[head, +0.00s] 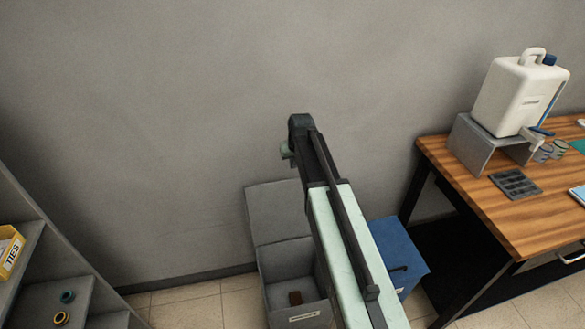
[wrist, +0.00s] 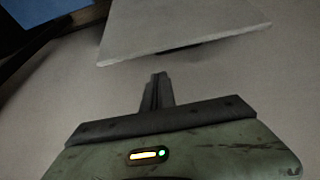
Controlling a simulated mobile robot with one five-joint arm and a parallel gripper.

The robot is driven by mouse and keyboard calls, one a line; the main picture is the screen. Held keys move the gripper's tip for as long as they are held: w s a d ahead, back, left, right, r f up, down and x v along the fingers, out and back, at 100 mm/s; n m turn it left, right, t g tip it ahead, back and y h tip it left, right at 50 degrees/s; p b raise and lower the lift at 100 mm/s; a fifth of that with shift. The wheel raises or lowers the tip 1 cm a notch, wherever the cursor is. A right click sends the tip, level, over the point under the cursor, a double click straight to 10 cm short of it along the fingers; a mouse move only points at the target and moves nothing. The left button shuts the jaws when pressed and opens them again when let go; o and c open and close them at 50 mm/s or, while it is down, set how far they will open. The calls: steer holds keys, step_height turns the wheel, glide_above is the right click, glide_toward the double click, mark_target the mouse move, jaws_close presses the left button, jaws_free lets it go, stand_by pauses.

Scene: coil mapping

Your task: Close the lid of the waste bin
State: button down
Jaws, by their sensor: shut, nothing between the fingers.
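The grey waste bin (head: 283,262) stands on the floor against the wall, with a label on its front and a small brown thing inside. Its lid (head: 272,212) is open, standing up at the back near the wall. My arm crosses in front and hides the right part of bin and lid. My gripper (head: 287,153) is above the lid's top edge, apart from it as far as I can tell. In the wrist view the gripper (wrist: 159,88) is shut and empty, and a pale flat panel, apparently the lid (wrist: 175,28), lies just beyond the fingertips.
A blue box (head: 402,252) stands right of the bin, partly behind my arm. A wooden table (head: 490,200) at the right bears a white water container (head: 515,95) on a grey stand. A grey shelf (head: 35,255) stands at the left. Tiled floor shows left of the bin.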

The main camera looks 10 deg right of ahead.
steer(key=b+x, duration=0.8)
steer(key=x, duration=0.2)
steer(key=shift+b, duration=0.4)
steer(key=shift+s, duration=0.15)
